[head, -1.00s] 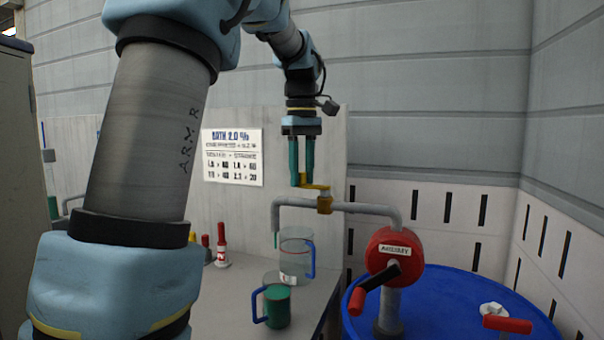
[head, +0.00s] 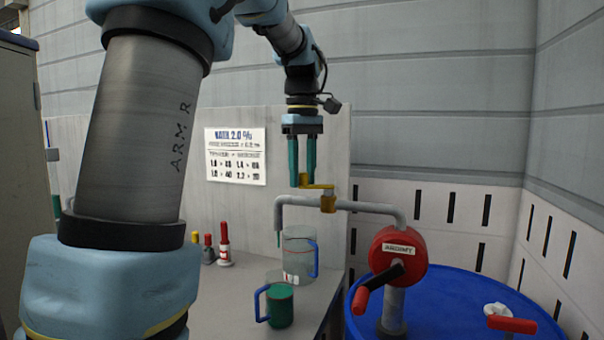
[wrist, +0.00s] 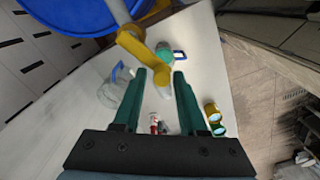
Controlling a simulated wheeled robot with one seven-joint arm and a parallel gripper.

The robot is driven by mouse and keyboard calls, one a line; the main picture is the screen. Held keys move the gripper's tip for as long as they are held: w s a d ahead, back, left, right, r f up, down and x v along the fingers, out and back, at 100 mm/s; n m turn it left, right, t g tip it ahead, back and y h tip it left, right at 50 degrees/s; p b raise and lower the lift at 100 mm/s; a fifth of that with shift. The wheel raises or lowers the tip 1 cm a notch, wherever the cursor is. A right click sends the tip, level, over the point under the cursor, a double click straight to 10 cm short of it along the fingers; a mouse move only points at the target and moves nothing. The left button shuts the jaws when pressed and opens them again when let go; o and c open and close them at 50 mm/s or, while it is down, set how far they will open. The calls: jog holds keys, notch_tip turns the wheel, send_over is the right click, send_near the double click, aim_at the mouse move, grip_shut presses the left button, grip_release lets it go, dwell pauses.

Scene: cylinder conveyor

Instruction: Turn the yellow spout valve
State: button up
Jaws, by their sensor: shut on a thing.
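The yellow spout valve (head: 328,203) sits on the grey spout pipe (head: 365,207), with its lever pointing left. My gripper (head: 302,184) points straight down from above and is shut on the lever's end. Exact finger contact is hard to see. A clear jug (head: 298,262) with a blue handle stands below the spout's left outlet; the jug also shows in the wrist view (wrist: 114,90).
A green mug (head: 281,308) with a blue handle stands in front of the jug on the bench. Small red and yellow bottles (head: 224,248) stand to the left. A red crank pump (head: 398,250) stands on the blue drum (head: 455,300) at right. A sign (head: 235,155) hangs behind.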

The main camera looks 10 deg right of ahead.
jog(key=shift+s+d, duration=0.3)
jog(key=shift+s, duration=0.45)
jog(key=shift+c, duration=0.3)
jog(key=shift+d, duration=0.1)
jog(key=shift+s+d, duration=0.2)
jog(key=shift+s, duration=0.25)
jog(key=shift+s+d, duration=0.15)
jog(key=shift+s, duration=0.05)
grip_shut()
